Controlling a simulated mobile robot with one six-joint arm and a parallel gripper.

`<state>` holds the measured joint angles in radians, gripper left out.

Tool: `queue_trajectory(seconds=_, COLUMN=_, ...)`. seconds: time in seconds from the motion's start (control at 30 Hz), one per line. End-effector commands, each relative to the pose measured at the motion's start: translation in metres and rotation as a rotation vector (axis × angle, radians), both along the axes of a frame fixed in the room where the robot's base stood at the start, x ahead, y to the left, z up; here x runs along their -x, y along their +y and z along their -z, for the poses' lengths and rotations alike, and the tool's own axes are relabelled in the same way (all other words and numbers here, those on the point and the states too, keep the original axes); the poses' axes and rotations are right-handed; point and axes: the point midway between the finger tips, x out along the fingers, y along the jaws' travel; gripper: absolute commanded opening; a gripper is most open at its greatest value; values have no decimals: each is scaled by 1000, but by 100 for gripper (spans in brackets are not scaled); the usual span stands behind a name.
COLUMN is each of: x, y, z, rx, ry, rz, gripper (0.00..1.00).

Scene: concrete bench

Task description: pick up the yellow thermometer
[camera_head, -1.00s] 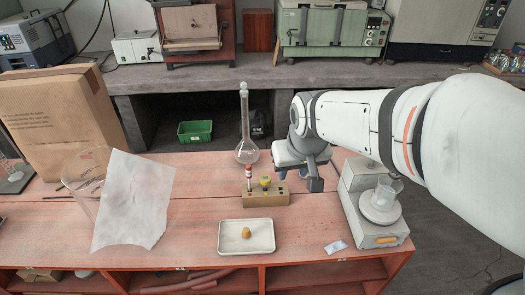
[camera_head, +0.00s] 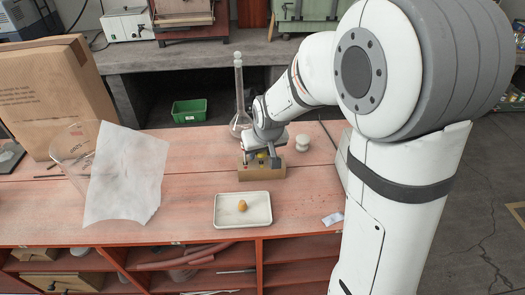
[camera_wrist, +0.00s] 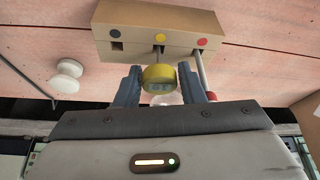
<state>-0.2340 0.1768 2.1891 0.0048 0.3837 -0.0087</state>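The yellow thermometer (camera_wrist: 158,78) stands with its stem in the wooden block (camera_wrist: 150,28), below the yellow dot. Its round yellow head is between the two fingers of my gripper (camera_wrist: 160,82). The fingers are apart, one on each side of the head with little gap; I see no clear grip. In the head view my gripper (camera_head: 262,157) is over the block (camera_head: 268,173), and a bit of the yellow head (camera_head: 262,155) shows. A red thermometer (camera_wrist: 205,82) stands in the block beside my right-hand finger in the wrist view.
A tall glass flask (camera_head: 239,100) stands close behind my gripper. A white knob-like object (camera_head: 302,142) is right of the block. A white tray (camera_head: 222,219) with a small orange-brown item (camera_head: 242,206) lies in front. A paper sheet (camera_head: 125,175) leans at left.

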Motion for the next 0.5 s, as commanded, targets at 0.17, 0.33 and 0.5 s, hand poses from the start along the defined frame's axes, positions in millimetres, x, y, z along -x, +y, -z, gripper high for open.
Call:
queue_trajectory(seconds=0.17, x=-1, y=0, z=3, rx=-1, ry=-1, rz=1, gripper=36)
queue_trajectory(seconds=0.33, x=-1, y=0, z=3, rx=-1, ry=-1, rz=1, gripper=30)
queue_trajectory(seconds=0.5, x=-1, y=-1, z=3, rx=0, ry=-1, rz=1, gripper=16)
